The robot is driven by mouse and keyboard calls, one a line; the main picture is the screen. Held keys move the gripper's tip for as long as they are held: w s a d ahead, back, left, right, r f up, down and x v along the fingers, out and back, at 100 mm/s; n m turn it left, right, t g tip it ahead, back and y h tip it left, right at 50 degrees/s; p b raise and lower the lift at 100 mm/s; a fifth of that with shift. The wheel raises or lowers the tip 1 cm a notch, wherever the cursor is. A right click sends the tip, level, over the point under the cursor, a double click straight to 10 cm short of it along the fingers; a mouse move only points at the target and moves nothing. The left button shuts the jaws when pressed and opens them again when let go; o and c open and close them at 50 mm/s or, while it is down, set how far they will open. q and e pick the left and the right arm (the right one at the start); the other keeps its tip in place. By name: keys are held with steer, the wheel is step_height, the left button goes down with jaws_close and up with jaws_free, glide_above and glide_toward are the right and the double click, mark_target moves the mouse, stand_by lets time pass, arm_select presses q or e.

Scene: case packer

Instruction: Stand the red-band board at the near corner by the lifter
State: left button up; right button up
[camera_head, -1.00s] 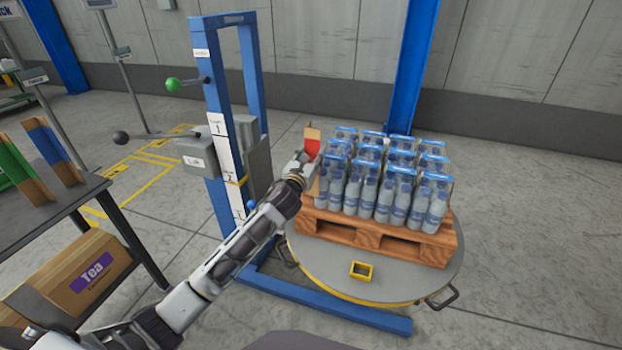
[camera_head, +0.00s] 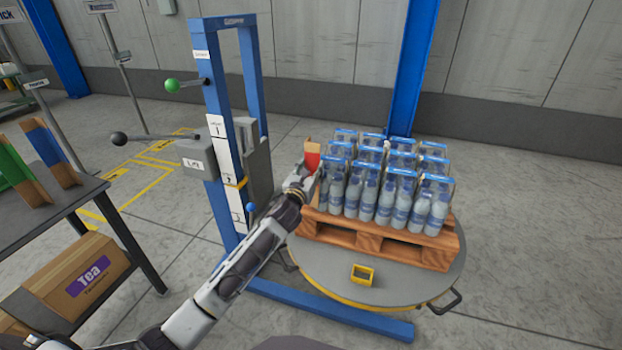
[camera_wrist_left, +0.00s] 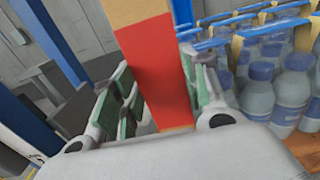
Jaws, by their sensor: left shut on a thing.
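The red-band board (camera_head: 313,157) is tan with a red band and stands roughly upright in my left gripper (camera_head: 304,172). In the left wrist view the board (camera_wrist_left: 157,75) sits between the green-padded fingers, which are shut on its red part. The gripper is at the left corner of the bottle load (camera_head: 385,185), on the side by the blue lifter (camera_head: 217,120). The board's lower end is hidden behind the gripper in the head view, so I cannot tell whether it touches the pallet (camera_head: 390,243). My right gripper is not in view.
The pallet stands on a round turntable (camera_head: 330,270) with a yellow rim, a side handle and a small yellow box (camera_head: 362,274). At left, a dark table (camera_head: 60,210) carries a green-band board (camera_head: 18,172) and a blue-band board (camera_head: 48,152). A Tea carton (camera_head: 80,275) is below.

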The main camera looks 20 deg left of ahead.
arm_select(q)
steer(key=shift+f, duration=0.7)
steer(key=shift+f+b, duration=0.35)
steer(key=shift+f, duration=0.65)
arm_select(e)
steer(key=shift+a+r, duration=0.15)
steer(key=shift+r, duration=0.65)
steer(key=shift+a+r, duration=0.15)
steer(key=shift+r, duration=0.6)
arm_select(q)
steer(key=shift+f, duration=0.1)
steer(key=o, duration=1)
steer(key=shift+o, duration=0.2)
steer(key=s+p, duration=0.1)
steer(key=s, duration=1.1)
steer(key=shift+a, duration=0.15)
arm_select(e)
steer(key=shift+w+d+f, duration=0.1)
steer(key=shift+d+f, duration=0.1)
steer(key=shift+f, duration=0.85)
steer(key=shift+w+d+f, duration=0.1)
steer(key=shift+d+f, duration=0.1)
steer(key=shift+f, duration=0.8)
